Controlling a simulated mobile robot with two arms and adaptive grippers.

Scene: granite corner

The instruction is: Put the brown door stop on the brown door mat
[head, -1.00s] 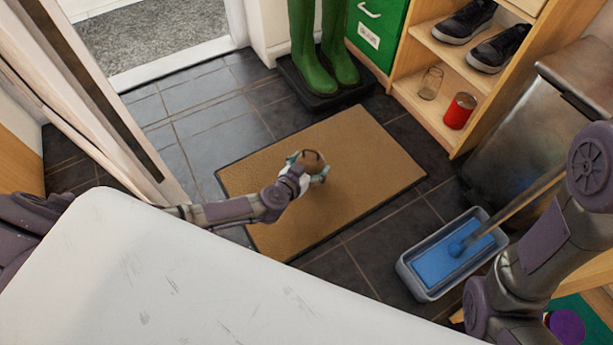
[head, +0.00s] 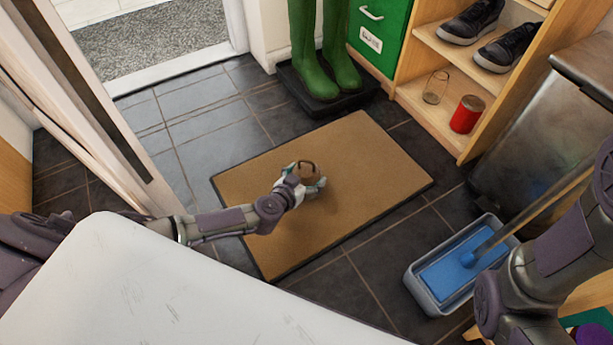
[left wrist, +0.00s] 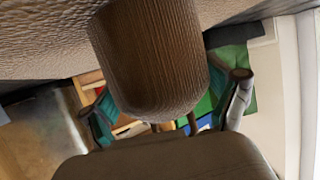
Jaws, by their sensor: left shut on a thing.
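The brown door mat (head: 370,165) lies flat on the dark tiled floor in the middle of the head view. The brown door stop (head: 306,171) is a rounded brown piece with a dark loop handle on top. My left gripper (head: 310,184) is shut on it, over the middle of the mat. In the left wrist view the door stop (left wrist: 150,55) fills the centre between the two fingers. I cannot tell whether its underside touches the mat. My right arm shows at the right, but its gripper is out of view.
Green boots (head: 318,60) stand on a dark tray behind the mat. A grey-blue tub (head: 430,290) with a mop stands right of the mat. A wooden shelf (head: 440,115) holds shoes, a glass jar and a red can (head: 466,114). A white surface (head: 150,290) fills the near left.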

